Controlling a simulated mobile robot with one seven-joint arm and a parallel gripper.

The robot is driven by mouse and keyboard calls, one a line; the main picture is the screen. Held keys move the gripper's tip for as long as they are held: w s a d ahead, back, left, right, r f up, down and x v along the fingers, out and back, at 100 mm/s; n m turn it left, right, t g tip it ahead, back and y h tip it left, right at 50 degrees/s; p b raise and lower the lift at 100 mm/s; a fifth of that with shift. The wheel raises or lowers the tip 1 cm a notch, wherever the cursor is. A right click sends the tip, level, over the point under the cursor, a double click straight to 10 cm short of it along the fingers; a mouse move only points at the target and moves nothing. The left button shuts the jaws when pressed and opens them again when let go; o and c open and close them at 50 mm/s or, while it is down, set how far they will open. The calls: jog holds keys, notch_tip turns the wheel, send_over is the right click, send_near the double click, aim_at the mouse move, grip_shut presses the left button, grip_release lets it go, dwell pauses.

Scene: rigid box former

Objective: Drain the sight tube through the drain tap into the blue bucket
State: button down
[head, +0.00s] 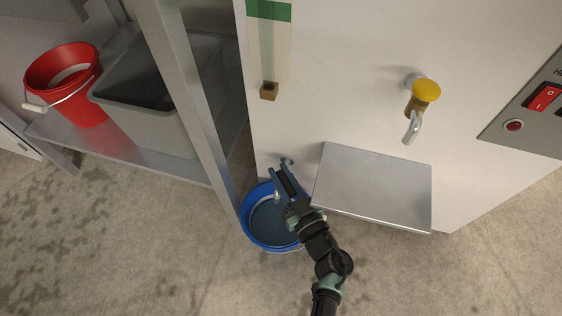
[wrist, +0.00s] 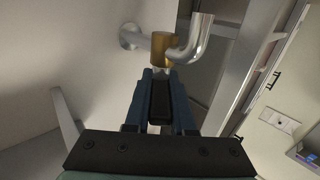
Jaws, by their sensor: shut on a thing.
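The drain tap (head: 287,162) sticks out low on the white cabinet wall. The wrist view shows its brass body (wrist: 162,48) and bent chrome spout (wrist: 201,38). My gripper (head: 282,173) is at the tap; in the wrist view its fingers (wrist: 160,74) are shut at the brass body, on what seems to be the tap's handle, mostly hidden between them. The blue bucket (head: 251,231) stands on the floor below, partly covered by my gripper. The pale sight tube (head: 267,45) is upright on the cabinet above, ending in a brass fitting. I cannot make out its liquid level or any flow.
A steel shelf (head: 345,185) juts out right of my gripper. A yellow-knobbed tap (head: 426,90) is above it, with a switch panel (head: 530,115) farther right. A rack post (head: 205,110) stands left, with a grey bin (head: 150,128) and red bucket (head: 88,106).

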jog(key=n+y, duration=0.1)
jog(key=g+y+b, duration=0.1)
jog(key=n+g+y, duration=0.1)
jog(key=shift+w+d+n+y, duration=0.25)
jog(key=shift+d+n+y, duration=0.05)
jog(key=shift+y, duration=0.1)
jog(key=n+g+y+b, duration=0.2)
jog(key=g+b, duration=0.1)
jog(key=shift+f+n+y, duration=0.25)
jog(key=shift+n+y, duration=0.05)
jog(key=shift+y, duration=0.1)
jog(key=n+g+y+b, duration=0.2)
jog(key=g+b, duration=0.1)
jog(key=b, duration=0.1)
jog(key=shift+n+g, duration=0.4)
jog(key=shift+a+r+n+g+y+b, duration=0.15)
jog(key=shift+n+g+y+b, duration=0.5)
jog(key=shift+g+b, duration=0.4)
jog(key=c, duration=0.8)
grip_release()
jog(key=shift+o, duration=0.2)
jog(key=shift+s, duration=0.1)
